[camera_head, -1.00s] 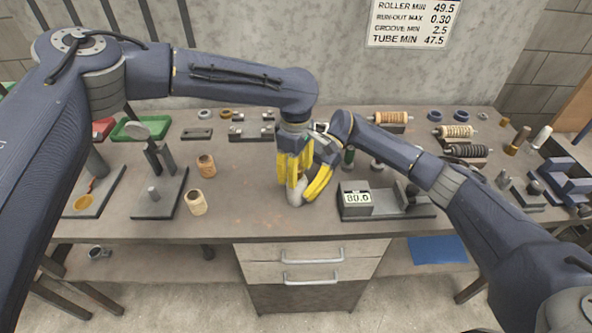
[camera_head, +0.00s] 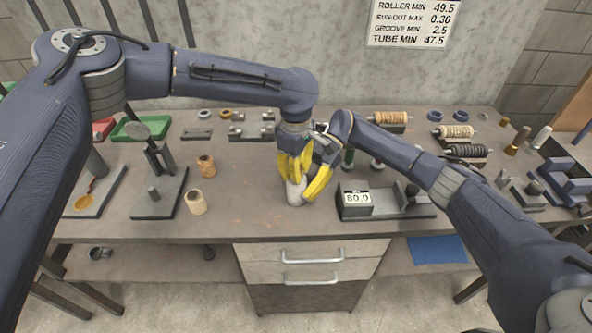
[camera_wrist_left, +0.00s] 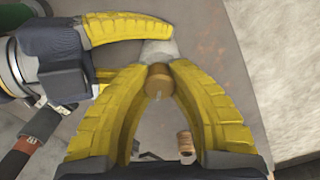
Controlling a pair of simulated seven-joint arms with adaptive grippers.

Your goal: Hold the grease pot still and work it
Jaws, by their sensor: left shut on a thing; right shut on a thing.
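The grease pot (camera_head: 295,192), a small pale grey vessel, stands near the front middle of the bench. In the left wrist view its grey body (camera_wrist_left: 160,48) shows beyond a brown, brass-like round top (camera_wrist_left: 158,78). My left gripper (camera_head: 294,174) points down over the pot, its yellow fingers shut around the brown top. My right gripper (camera_head: 308,192) reaches in from the right, low at the pot's side, and is shut on its grey body. One right finger shows along the pot in the left wrist view. The fingers hide much of the pot.
A gauge block reading 80.0 (camera_head: 357,198) stands close to the right. Two tan rollers (camera_head: 196,202) stand to the left, beside a dark stand (camera_head: 158,200). Wound rollers (camera_head: 456,132) lie at the back right. The bench's front edge is near.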

